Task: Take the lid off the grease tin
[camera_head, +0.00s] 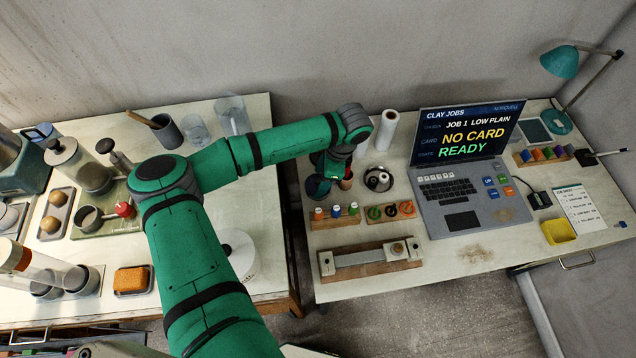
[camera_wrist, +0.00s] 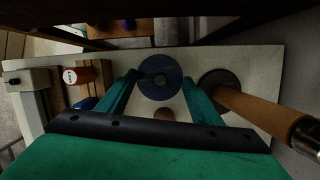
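A round dark blue lid-like disc with a small dark knob (camera_wrist: 159,78), which I take to be the grease tin's lid, lies between my fingers in the wrist view. A dark blue round thing in the head view (camera_head: 317,187) appears to be the same tin, partly hidden by my arm. My gripper (camera_wrist: 159,82) is open, one green finger on each side of the disc. I cannot tell whether the fingers touch its rim. In the head view my gripper (camera_head: 326,172) is above the back left of the right-hand table. The tin's wall is hidden.
A brown wooden handle with a metal end (camera_wrist: 262,115) stands close to my right finger. A black and silver round item (camera_head: 378,179), a white roll (camera_head: 387,130) and a rack of spools (camera_head: 335,215) are nearby. The laptop (camera_head: 462,190) stands to the right.

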